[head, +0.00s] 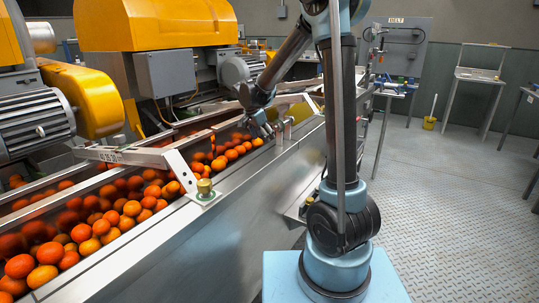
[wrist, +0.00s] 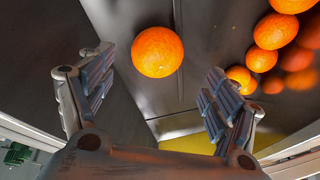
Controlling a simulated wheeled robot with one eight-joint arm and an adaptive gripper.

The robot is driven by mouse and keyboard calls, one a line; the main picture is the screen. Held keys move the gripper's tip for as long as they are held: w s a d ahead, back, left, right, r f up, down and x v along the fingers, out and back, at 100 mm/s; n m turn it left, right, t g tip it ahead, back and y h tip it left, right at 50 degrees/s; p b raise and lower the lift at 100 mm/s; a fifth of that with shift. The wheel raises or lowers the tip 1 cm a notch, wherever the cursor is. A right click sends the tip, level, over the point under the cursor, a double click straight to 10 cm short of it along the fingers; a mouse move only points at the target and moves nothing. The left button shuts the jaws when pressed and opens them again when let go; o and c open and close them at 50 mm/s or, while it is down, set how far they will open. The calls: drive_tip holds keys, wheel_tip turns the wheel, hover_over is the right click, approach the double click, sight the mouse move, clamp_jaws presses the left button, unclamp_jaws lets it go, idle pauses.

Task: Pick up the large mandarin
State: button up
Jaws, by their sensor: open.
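A large round orange mandarin (wrist: 157,52) lies alone on the dark metal surface in the wrist view, apart from the other fruit. My gripper (wrist: 160,90) is open and empty, with one finger at the left and one at the right. The mandarin shows between and slightly beyond the fingertips, touching neither. In the head view my gripper (head: 268,128) hangs over the far end of the fruit trough, close to its right metal edge. An orange fruit (head: 257,142) shows just below it; I cannot tell if it is the same mandarin.
Several more fruits (wrist: 262,60) lie to the right in the wrist view. The trough (head: 240,180) has a raised metal wall, and many fruits (head: 120,215) fill its near part. A bracket (head: 185,170) and the yellow machine (head: 155,25) stand close by.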

drive_tip(key=shift+d+x, duration=0.1)
drive_tip(key=shift+x, duration=1.6)
drive_tip(key=shift+d+x, duration=0.15)
drive_tip(key=shift+x, duration=1.5)
drive_tip(key=shift+s, duration=0.1)
drive_tip(key=shift+r, duration=0.1)
drive_tip(key=c, duration=1.2)
